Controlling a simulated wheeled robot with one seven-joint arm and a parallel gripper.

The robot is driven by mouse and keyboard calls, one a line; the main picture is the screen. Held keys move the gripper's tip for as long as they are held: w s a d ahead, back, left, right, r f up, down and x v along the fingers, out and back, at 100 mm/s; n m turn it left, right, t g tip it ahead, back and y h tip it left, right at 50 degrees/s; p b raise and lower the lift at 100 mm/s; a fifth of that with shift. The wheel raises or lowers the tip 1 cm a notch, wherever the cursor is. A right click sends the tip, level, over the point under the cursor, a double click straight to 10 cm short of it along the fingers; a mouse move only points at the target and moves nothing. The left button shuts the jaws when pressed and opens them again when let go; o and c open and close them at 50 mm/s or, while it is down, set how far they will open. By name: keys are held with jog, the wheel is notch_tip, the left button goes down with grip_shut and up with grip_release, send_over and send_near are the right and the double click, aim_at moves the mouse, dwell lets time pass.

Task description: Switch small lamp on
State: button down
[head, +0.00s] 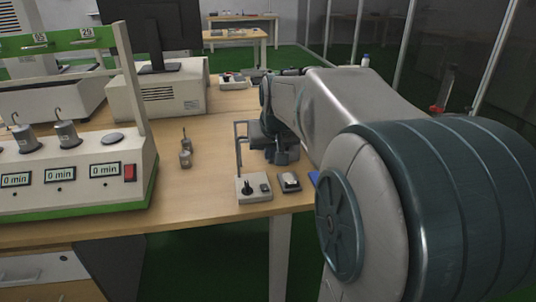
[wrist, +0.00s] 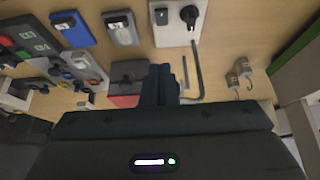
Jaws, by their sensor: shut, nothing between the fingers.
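I cannot tell for sure which thing is the small lamp. A white box (head: 254,194) with a black knob, a small dark rocker switch and a bent metal rod stands at the table's front edge. It also shows at the top of the wrist view (wrist: 172,37). Beside it lies a small grey device with a white top (head: 289,182), also in the wrist view (wrist: 121,33). My gripper (head: 284,156) is behind these two in the head view. In the wrist view my gripper (wrist: 158,72) is shut and empty, its fingers near the bent rod.
A blue device (wrist: 72,28) and a grey panel (wrist: 80,68) lie to the left in the wrist view. Two metal weights (head: 185,152) stand left of the white box. A large timer machine (head: 75,175) fills the left.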

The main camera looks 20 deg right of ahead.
dwell(0.4)
jog(key=b, duration=0.1)
jog(key=w+b, duration=0.1)
jog(key=b, duration=0.1)
jog(key=shift+w+a+t+b, duration=0.25)
jog(key=shift+a+t+b, duration=0.05)
jog(key=shift+a+t, duration=0.1)
jog(key=b, duration=0.4)
send_near(262, 185)
jog(key=w+f, duration=0.1)
jog(key=w, duration=0.1)
jog(key=w+f, duration=0.1)
jog(key=w+d+f, duration=0.1)
jog(key=w, duration=0.1)
jog(key=shift+w+d+f, duration=0.15)
jog(key=shift+w+f, duration=0.15)
jog(key=shift+f, duration=0.05)
jog(key=shift+s+f, duration=0.25)
jog(key=shift+f, duration=0.55)
